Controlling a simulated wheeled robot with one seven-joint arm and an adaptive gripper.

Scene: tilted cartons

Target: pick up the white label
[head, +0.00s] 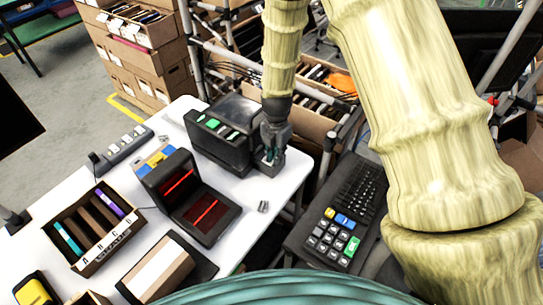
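My gripper (272,145) points down at the right end of a black box-shaped machine with green buttons (222,132), at the table's far right corner. Its fingers are small and dark, and I cannot tell if they are open, shut or holding anything. No separate white label shows clearly at the fingers; that spot is partly hidden by them. A white rectangle (156,270) lies on top of a brown carton at the front of the table, well apart from my gripper.
A white table (282,196) carries a scanner with red lines (208,214), a lettered carton with slots (96,232) and a power strip (124,146). A keyboard and keypad (334,238) stand right of it. Cartons are stacked behind. The table's right part is mostly clear.

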